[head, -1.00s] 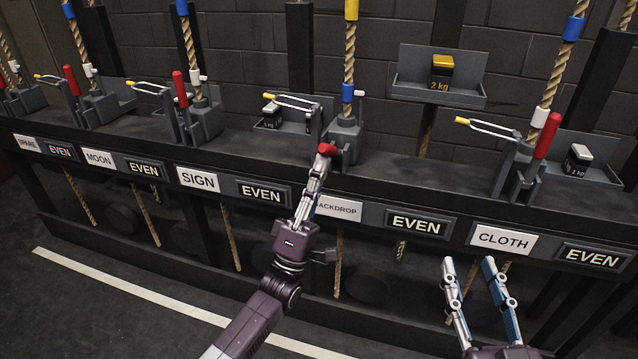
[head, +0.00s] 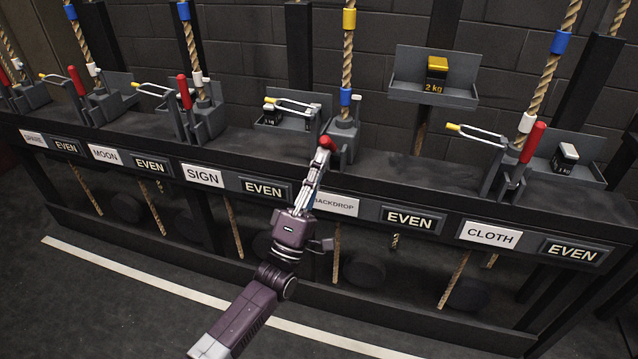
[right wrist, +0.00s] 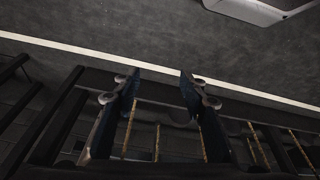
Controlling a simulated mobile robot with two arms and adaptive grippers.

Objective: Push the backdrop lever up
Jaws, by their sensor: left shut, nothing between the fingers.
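The backdrop lever shows as a red tip (head: 327,142) pointing low toward me, in front of its grey rope lock (head: 344,136), above the BACKDROP label (head: 336,205). My left gripper (head: 323,156) is shut and empty, with its fingertips at the red tip from below. Whether they touch it I cannot tell. The gripper covers most of the lever. My right gripper is out of the head view; in the right wrist view its two fingers (right wrist: 158,84) stand wide apart with nothing between them.
The SIGN lever (head: 183,92) and CLOTH lever (head: 532,142) stand upright on the same rail. A 2 kg weight (head: 437,70) sits on a shelf. EVEN signs (head: 408,218) line the rail's front.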

